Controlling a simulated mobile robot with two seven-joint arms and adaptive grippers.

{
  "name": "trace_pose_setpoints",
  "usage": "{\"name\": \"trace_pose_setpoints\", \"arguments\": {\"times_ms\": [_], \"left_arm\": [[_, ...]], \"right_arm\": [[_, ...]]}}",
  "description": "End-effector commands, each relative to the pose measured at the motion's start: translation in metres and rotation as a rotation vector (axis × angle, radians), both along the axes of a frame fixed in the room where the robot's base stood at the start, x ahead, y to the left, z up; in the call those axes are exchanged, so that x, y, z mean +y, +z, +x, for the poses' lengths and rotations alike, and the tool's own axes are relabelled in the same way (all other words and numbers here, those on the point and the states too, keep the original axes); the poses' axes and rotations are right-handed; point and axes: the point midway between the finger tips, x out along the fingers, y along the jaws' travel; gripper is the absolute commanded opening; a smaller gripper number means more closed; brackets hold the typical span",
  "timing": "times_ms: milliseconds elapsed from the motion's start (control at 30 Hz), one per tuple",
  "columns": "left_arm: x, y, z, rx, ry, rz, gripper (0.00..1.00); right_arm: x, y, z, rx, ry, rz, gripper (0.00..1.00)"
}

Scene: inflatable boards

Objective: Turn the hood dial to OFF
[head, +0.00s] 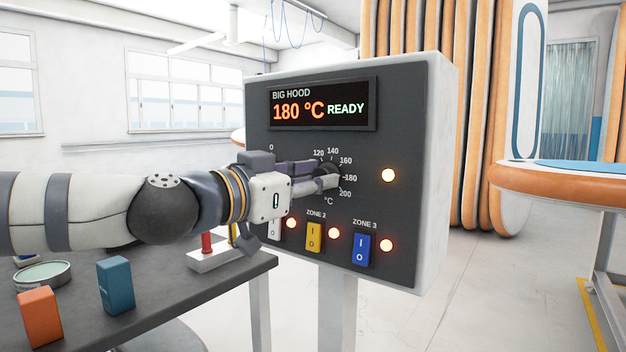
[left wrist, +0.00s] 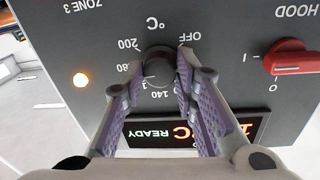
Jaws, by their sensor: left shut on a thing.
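The hood's temperature dial (left wrist: 157,52) is a dark round knob on the grey control panel (head: 400,120). My left gripper (head: 327,175) reaches it from the left and is shut on it; the wrist view shows its two purple-padded fingers (left wrist: 162,76) on either side of the knob. The dial's scale shows 120 to 200 °C in the head view, and an OFF mark (left wrist: 188,37) shows in the wrist view, where the panel appears upside down. Fingers hide much of the dial, so I cannot tell where it points. The display (head: 320,108) reads 180 °C READY. My right gripper is not in view.
A red HOOD switch (left wrist: 294,63) sits beside the dial. Below are white, yellow (head: 314,237) and blue (head: 360,249) zone switches with lit lamps. A dark table (head: 180,290) at lower left holds an orange block (head: 40,317) and a blue block (head: 115,284).

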Motion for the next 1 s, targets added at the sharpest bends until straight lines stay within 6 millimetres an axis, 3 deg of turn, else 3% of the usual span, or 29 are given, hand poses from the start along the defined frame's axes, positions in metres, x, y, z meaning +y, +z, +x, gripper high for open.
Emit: {"name": "trace_pose_setpoints", "arguments": {"times_ms": [1000], "left_arm": [[-0.0007, -0.0032, -0.0003, 0.550, 0.002, -0.755, 0.00]], "right_arm": [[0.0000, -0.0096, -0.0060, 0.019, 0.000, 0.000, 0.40]]}}
